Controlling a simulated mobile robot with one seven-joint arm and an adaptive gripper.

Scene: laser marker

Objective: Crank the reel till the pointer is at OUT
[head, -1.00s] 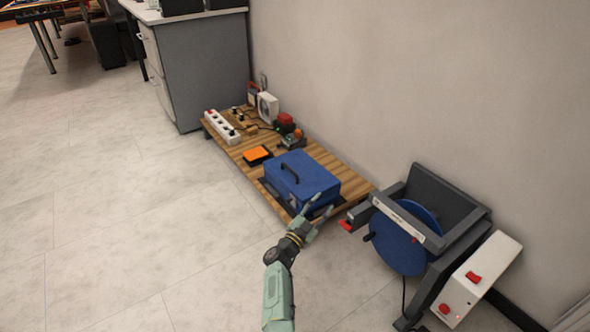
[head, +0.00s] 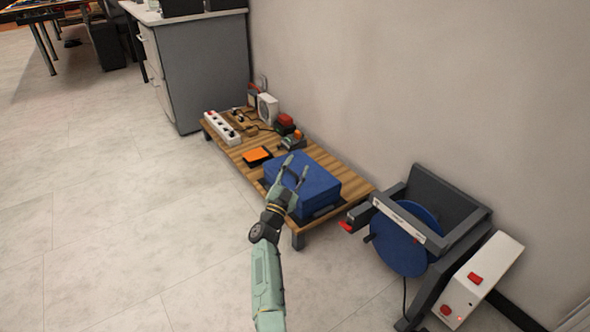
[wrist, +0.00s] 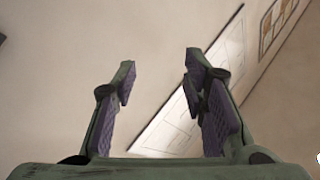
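The reel is a blue disc (head: 402,248) in a dark grey frame at the right of the head view, low by the wall. A small dark knob, perhaps its crank handle, shows at the disc's left edge. A light strip (head: 398,221) lies along the frame's front bar; its markings and any pointer are too small to read. My gripper (head: 294,170) is open and empty, in front of the blue case and left of the reel, not touching the reel. In the wrist view its two fingers (wrist: 160,85) stand wide apart with nothing between them.
A blue case (head: 318,183) lies on a low wooden platform (head: 333,161) with a power strip (head: 222,128) and an orange-topped box (head: 256,155). A white box with red switches (head: 484,276) stands right of the reel. The floor (head: 150,220) at left is clear.

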